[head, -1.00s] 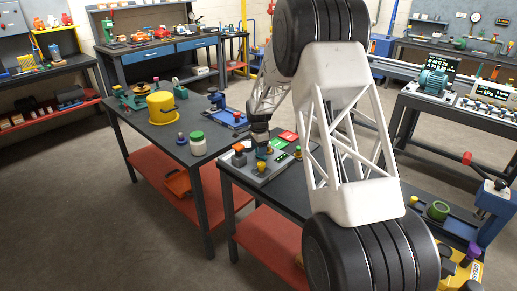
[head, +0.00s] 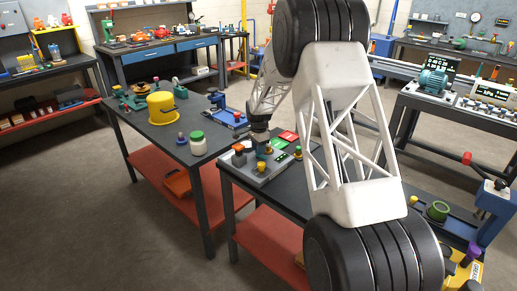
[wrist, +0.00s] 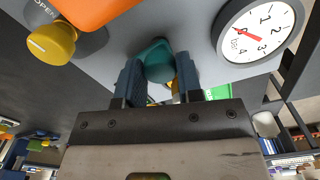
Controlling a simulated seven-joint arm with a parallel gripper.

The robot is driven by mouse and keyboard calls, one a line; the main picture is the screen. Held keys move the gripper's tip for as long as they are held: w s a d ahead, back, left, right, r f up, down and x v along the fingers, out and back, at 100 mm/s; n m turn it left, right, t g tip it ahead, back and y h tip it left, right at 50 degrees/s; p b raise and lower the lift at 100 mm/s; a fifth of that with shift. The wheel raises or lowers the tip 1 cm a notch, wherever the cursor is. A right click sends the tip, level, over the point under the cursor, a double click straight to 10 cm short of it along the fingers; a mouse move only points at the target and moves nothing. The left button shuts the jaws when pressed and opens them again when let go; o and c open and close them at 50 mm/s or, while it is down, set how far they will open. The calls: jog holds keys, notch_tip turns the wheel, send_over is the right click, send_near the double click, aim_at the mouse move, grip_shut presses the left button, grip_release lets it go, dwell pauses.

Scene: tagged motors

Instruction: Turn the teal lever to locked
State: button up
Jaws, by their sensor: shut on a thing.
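The teal lever (wrist: 158,62) sits between the two blue fingers of my gripper (wrist: 154,80) in the wrist view. The fingers are closed on it from both sides. In the head view my gripper (head: 260,143) is low over the grey panel (head: 254,180) on the middle bench. There the lever is small and mostly hidden by the gripper. I cannot read the lever's angle or a locked mark.
Beside the lever are a yellow knob (wrist: 52,40) near the word OPEN, a large orange part (wrist: 98,10) and a round gauge (wrist: 258,30). Red (head: 288,136) and green plates lie behind the panel. A yellow bucket-like object (head: 162,107) stands on the left bench.

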jog(key=n, duration=0.8)
jog(key=shift+n, duration=0.3)
jog(key=n, duration=0.4)
jog(key=shift+n, duration=2.2)
jog(key=o, duration=0.9)
jog(key=shift+r, duration=0.1)
